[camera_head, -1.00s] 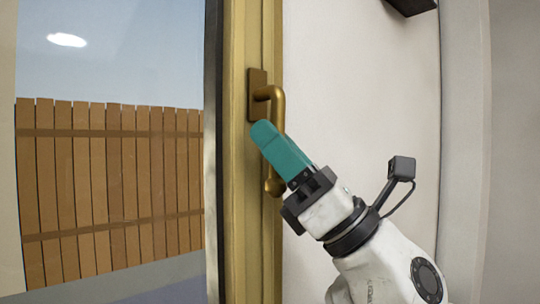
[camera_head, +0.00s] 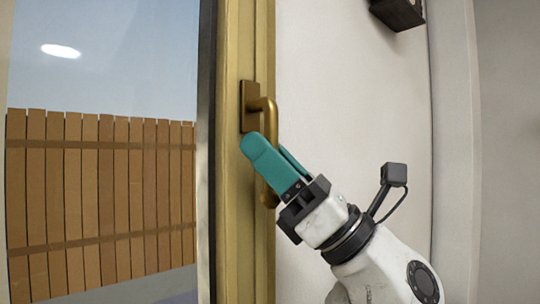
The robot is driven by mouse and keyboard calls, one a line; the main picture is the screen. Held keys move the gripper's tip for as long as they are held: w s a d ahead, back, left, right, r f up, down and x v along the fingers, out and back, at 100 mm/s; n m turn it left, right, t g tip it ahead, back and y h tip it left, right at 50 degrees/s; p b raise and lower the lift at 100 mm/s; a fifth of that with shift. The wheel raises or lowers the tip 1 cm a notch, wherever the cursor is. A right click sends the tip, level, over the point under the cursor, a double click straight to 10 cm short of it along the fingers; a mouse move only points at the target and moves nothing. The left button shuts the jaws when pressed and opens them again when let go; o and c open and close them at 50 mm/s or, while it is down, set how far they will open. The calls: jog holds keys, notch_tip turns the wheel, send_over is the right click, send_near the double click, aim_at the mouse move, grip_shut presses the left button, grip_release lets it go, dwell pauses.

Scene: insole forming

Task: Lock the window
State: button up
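The window handle (camera_head: 271,116) is a brass lever on a darker back plate (camera_head: 247,98), mounted on the gold-coloured window frame (camera_head: 232,50). Its grip hangs straight down, with the rounded lower end (camera_head: 269,200) showing left of my gripper's base. My gripper (camera_head: 268,146) has teal fingers and reaches up and left from the lower right. The fingers look apart, one on the left and one on the right, across the middle of the grip. The near finger hides part of the grip; whether either finger touches it I cannot tell.
The glass pane (camera_head: 120,60) is left of the frame, with a wooden fence (camera_head: 100,200) beyond it. A pale wall (camera_head: 340,100) is right of the frame. A dark box (camera_head: 398,10) is fixed high on the right. Space right of the handle is free.

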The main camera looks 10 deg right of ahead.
jog(key=shift+f, duration=0.1)
jog(key=b+v, duration=0.2)
jog(key=v, duration=0.8)
jog(key=shift+d+f+b, duration=0.2)
jog(key=shift+d+b, duration=0.1)
jog(key=shift+s, duration=0.1)
